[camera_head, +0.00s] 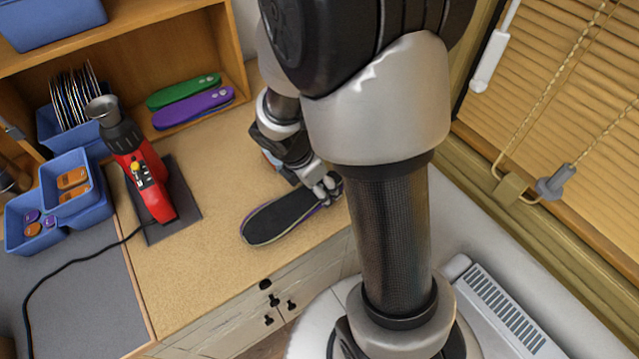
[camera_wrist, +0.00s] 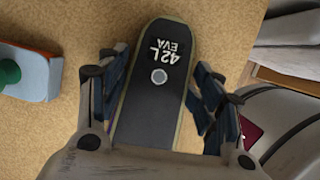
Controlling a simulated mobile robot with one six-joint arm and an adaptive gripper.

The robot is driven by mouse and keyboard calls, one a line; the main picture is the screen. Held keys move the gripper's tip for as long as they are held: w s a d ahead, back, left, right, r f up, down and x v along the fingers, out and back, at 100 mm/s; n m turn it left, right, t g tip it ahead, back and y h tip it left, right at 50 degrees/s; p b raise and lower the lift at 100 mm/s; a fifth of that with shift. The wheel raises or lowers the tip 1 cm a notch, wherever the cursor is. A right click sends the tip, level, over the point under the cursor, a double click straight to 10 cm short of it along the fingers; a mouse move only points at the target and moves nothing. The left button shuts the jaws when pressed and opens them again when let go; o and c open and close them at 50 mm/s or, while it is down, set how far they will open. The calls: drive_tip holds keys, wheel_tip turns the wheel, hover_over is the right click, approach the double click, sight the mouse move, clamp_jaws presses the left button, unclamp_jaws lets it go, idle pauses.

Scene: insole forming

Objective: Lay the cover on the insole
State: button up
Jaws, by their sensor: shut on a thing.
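The black cover (camera_head: 285,213) is long and sole-shaped; in the wrist view the cover (camera_wrist: 160,105) bears white "42L EVA" lettering and a round grey dot. A thin purple and pale edge of the insole (camera_head: 243,235) shows along its rim, below the cover. The two look nearly lined up; I cannot tell if they touch all along. My gripper (camera_head: 326,188) is at the cover's right end, low over the bench. The end under my palm is hidden.
A red heat tool (camera_head: 150,180) stands on a dark mat (camera_head: 185,205) at left, with blue bins (camera_head: 75,185) beyond. Green (camera_head: 180,92) and purple (camera_head: 195,107) insoles lie on the shelf. A blue-grey box with green knob (camera_wrist: 10,72) is left of my gripper. The front bench is clear.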

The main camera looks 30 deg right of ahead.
drive_tip(key=shift+w+a, duration=0.2)
drive_tip(key=o, duration=0.7)
drive_tip(key=shift+w+f, duration=0.1)
drive_tip(key=shift+w, duration=0.05)
drive_tip(key=shift+o, duration=1.4)
drive_tip(key=v, duration=1.2)
drive_tip(key=s+a+r+m+t+y, duration=0.2)
drive_tip(key=s+a+r+m, duration=0.1)
drive_tip(key=s+m, duration=0.4)
drive_tip(key=s+a+r+m+t+y, duration=0.1)
drive_tip(key=s+r+m, duration=0.5)
drive_tip(key=m, duration=0.6)
drive_tip(key=s+a+t, duration=0.1)
drive_tip(key=a, duration=0.1)
drive_tip(key=shift+a+y, duration=0.35)
drive_tip(key=shift+y, duration=0.05)
